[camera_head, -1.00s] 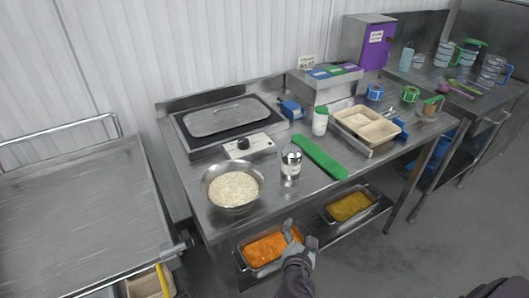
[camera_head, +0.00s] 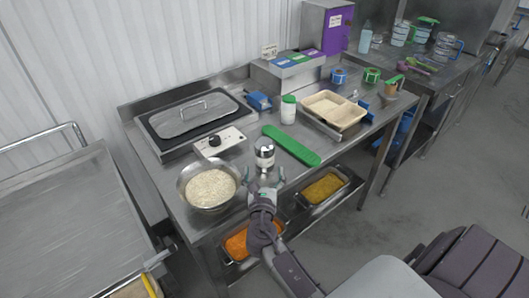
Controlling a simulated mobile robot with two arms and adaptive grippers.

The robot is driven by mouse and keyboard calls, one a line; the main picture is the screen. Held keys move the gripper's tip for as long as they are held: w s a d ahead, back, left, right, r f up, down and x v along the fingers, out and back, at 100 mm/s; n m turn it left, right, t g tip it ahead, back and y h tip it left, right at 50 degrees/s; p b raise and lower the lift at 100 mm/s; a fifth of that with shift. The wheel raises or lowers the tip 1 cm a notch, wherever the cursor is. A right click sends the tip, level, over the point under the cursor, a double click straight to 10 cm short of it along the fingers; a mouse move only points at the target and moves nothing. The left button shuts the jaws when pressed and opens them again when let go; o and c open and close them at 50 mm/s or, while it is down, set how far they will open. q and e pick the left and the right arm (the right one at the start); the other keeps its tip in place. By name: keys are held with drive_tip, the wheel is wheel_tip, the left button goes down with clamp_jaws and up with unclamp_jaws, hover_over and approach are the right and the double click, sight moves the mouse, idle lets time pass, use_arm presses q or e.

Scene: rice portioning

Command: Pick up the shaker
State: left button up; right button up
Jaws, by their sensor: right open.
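The shaker (camera_head: 264,153), with a shiny metal domed top, stands upright near the front edge of the steel table (camera_head: 232,163), just right of the rice bowl. My right gripper (camera_head: 264,179) is open, with its fingers spread just in front of the shaker's lower part. I cannot tell whether the fingers touch it; the gripper hides part of its lower body. My left gripper is not in view.
A metal bowl of rice (camera_head: 207,206) stands left of the shaker. A green board (camera_head: 291,145) lies to the right, and a white bottle with a green lid (camera_head: 288,110) stands behind. A beige divided tray (camera_head: 334,108) is further right. Food pans (camera_head: 325,187) sit on the lower shelf.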

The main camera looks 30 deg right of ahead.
sight(265, 160)
drive_tip(key=shift+x, duration=1)
drive_tip(key=x, duration=0.2)
drive_tip(key=p+x, duration=0.1)
drive_tip(key=x, duration=0.2)
drive_tip(key=shift+s+r, duration=0.1)
drive_tip(key=shift+r, duration=0.1)
drive_tip(key=shift+w+d+f, duration=0.1)
drive_tip(key=shift+w+d, duration=0.1)
drive_tip(key=shift+w, duration=0.05)
drive_tip(key=shift+c, duration=0.2)
drive_tip(key=c, duration=1.3)
